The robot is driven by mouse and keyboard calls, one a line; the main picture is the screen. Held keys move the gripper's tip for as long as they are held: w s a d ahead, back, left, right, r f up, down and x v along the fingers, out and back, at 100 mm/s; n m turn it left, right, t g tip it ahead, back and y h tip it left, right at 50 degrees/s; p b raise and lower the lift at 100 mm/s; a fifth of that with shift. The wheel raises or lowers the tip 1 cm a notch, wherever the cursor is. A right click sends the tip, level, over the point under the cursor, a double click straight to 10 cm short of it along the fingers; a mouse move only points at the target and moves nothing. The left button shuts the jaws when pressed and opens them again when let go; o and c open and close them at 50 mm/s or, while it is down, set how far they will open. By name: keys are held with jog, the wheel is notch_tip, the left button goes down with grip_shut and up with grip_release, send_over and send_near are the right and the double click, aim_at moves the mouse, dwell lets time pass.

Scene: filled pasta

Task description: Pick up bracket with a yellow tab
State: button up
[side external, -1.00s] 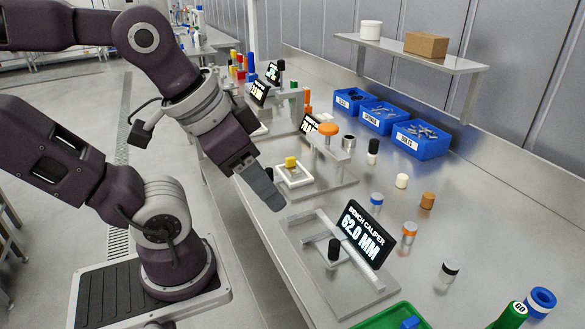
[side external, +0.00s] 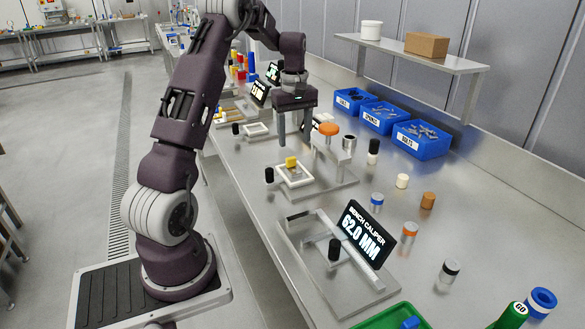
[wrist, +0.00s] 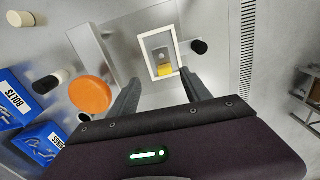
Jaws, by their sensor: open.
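The bracket's yellow tab (side external: 291,162) stands up at the white square frame on the bench. In the wrist view the yellow tab (wrist: 165,71) is at the near end of a grey piece inside the white frame (wrist: 148,58). My gripper (side external: 295,140) points down above the bench, a little behind the tab in the side view. Its two fingers are spread and empty. In the wrist view the fingertips of my gripper (wrist: 162,84) lie to either side of the tab's near edge, apart from it.
An orange-topped post (side external: 329,129) stands close to my gripper. A black cylinder (side external: 269,175) stands beside the white frame. A bench caliper display (side external: 362,234) is nearer the camera. Blue bins (side external: 420,140) line the back, below a shelf (side external: 412,48).

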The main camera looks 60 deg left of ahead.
aim_at(291, 158)
jog(key=shift+n, duration=0.3)
jog(key=f, duration=0.2)
jog(key=a+f, duration=0.1)
jog(key=f, duration=0.5)
jog(key=shift+s+a+f, duration=0.15)
jog(key=shift+s+f, duration=0.05)
jog(key=shift+s, duration=0.1)
grip_shut()
